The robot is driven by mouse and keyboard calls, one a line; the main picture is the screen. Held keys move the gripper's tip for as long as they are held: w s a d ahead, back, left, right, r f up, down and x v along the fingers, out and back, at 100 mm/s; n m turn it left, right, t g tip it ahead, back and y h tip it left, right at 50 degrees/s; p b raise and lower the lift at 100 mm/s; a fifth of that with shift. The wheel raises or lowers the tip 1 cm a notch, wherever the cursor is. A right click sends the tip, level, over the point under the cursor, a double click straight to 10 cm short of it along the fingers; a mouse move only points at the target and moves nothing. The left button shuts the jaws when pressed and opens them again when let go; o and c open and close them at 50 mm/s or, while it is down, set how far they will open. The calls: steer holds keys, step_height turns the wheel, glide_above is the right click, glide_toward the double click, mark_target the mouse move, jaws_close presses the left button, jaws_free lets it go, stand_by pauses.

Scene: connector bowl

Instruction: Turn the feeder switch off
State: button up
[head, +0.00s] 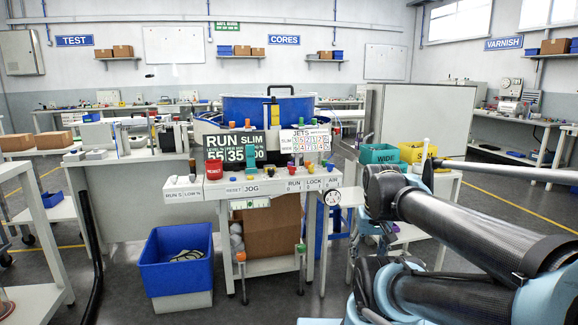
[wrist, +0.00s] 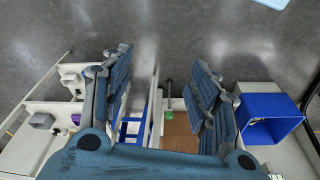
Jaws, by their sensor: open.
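The blue feeder bowl (head: 268,105) stands behind a white control panel (head: 250,187) in the head view. The panel front carries labels such as RUN, JOG, LOCK and AIR, with small knobs and buttons along its top. I cannot tell which of these is the feeder switch, or its position. My gripper (wrist: 160,100) is open in the wrist view, its two blue fingers wide apart with nothing between them. It points down over the grey floor and the stand's frame, touching nothing that I can see.
A blue bin (head: 177,262) stands on the floor left of the panel. A cardboard box (head: 272,232) sits beneath it. A green bin (head: 379,154) and a yellow bin (head: 416,152) stand to the right, behind my arm. Open floor lies in front.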

step_height(320, 180, up, 2)
steer(key=w+d+r, duration=0.1)
steer(key=w, duration=0.1)
step_height(320, 180, up, 27)
steer(key=m+t+h, duration=0.2)
steer(key=m, duration=0.4)
glide_above(292, 167)
steer(key=s+a, duration=0.4)
steer(key=s, duration=0.2)
steer(key=x, duration=1.7)
steer(key=shift+s+d+f, duration=0.25)
steer(key=shift+d+f, duration=0.05)
steer(key=shift+f, duration=0.05)
steer(key=shift+c, duration=0.2)
